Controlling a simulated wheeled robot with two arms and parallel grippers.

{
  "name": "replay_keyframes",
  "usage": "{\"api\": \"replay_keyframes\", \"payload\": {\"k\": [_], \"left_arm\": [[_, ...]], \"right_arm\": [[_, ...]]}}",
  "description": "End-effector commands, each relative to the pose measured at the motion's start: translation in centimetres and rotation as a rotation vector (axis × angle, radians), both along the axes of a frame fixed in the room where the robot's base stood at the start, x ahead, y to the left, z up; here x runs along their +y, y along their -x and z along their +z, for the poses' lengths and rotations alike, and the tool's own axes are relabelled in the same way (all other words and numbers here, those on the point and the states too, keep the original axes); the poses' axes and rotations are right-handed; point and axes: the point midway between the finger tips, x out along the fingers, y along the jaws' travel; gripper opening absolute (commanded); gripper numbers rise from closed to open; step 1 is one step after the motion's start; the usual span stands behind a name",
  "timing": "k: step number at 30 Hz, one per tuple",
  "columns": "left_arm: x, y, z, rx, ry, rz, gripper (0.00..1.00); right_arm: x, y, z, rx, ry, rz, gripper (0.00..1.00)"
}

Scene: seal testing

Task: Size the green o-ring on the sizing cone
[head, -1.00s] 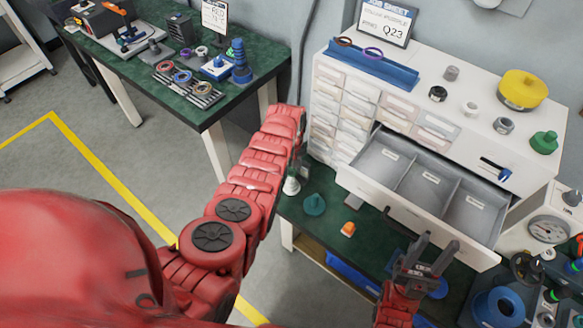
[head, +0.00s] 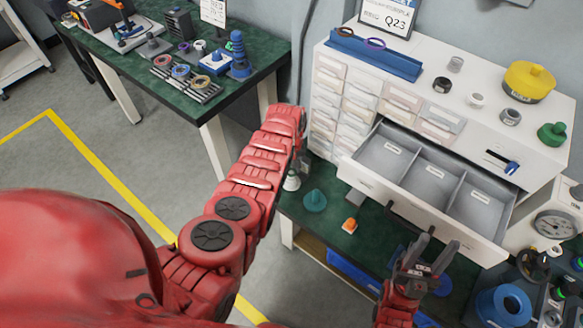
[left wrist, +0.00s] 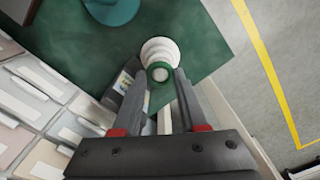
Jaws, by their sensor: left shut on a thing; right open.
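The green o-ring (left wrist: 160,73) shows between the fingertips of my left gripper (left wrist: 158,80) in the left wrist view; the gripper is shut on it. The white stepped sizing cone (left wrist: 159,50) stands directly beyond the ring, lined up with it. I cannot tell whether the ring is around the cone's tip or just above it. In the head view the cone (head: 291,181) stands at the bench's left edge, and my left arm hides the ring and most of the left gripper. My right gripper (head: 428,250) is open and empty, in front of the drawer unit.
An open, empty three-part drawer (head: 430,183) juts out over the green bench (head: 322,228).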

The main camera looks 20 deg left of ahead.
Motion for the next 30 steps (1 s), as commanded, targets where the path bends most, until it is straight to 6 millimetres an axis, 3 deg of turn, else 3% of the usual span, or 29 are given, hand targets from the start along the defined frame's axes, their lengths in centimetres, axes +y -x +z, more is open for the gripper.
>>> {"api": "replay_keyframes", "payload": {"k": [4,5,10,20,30], "left_arm": [[0.0,0.0,-0.6,0.000,0.000,0.000,0.00],[0.0,0.0,-0.5,0.000,0.000,0.000,0.46],[0.0,0.0,-0.4,0.001,0.001,0.000,0.76],[0.0,0.0,-0.2,0.001,0.001,0.000,0.77],[0.0,0.1,3.9,0.003,0.001,0.000,0.77]], "right_arm": [[0.0,0.0,-0.6,0.000,0.000,0.000,0.46],[0.0,0.0,-0.5,0.000,0.000,0.000,0.46],[0.0,0.0,-0.4,0.000,0.000,0.000,0.46],[0.0,0.0,-0.2,0.000,0.000,0.000,0.46],[0.0,0.0,3.7,0.000,0.000,0.000,0.46]]}}
